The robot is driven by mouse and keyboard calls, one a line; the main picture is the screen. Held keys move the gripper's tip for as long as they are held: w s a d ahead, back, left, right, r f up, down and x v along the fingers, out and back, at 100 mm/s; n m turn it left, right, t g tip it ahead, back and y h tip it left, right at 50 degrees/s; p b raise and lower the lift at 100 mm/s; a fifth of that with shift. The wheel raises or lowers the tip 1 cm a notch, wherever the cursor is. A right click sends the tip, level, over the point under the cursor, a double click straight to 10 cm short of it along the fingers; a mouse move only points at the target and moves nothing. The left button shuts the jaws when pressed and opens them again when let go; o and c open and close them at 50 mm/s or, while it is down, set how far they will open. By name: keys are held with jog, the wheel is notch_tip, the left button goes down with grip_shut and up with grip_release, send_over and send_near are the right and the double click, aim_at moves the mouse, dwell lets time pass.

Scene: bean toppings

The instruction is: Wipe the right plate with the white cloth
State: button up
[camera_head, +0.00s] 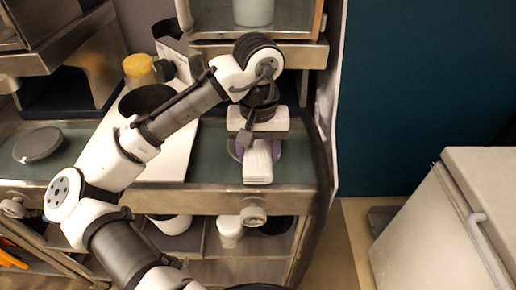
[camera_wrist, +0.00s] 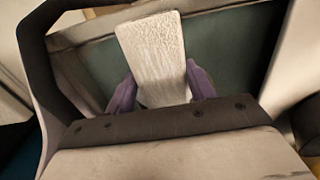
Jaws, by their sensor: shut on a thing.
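The white cloth (camera_head: 258,163) is a folded, pale rectangular piece under my gripper (camera_head: 257,148), at the right end of the counter. In the wrist view the textured cloth (camera_wrist: 155,55) lies between the two purple fingertips of my gripper (camera_wrist: 161,88), which is shut on it. The cloth reaches toward the counter's front edge in the head view. Whether it touches the surface I cannot tell. No right plate can be made out; my gripper and the cloth cover part of that spot.
A grey round disc (camera_head: 38,144) lies on the left of the counter (camera_head: 95,133). A white board (camera_head: 172,160) stands behind my arm, near a yellow-topped container (camera_head: 139,68). A metal shelf (camera_head: 300,55) overhangs my gripper. A dark wall edge closes the right side.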

aim_at(258, 141)
jog(key=shift+w+r+p, duration=0.1)
jog(key=shift+w+p, duration=0.45)
jog(key=shift+w, duration=0.95)
jog(key=shift+s+p, duration=0.75)
jog(key=shift+s, duration=0.85)
jog(key=shift+w, duration=0.1)
jog(key=shift+w+p, duration=0.55)
jog(key=shift+w, duration=0.95)
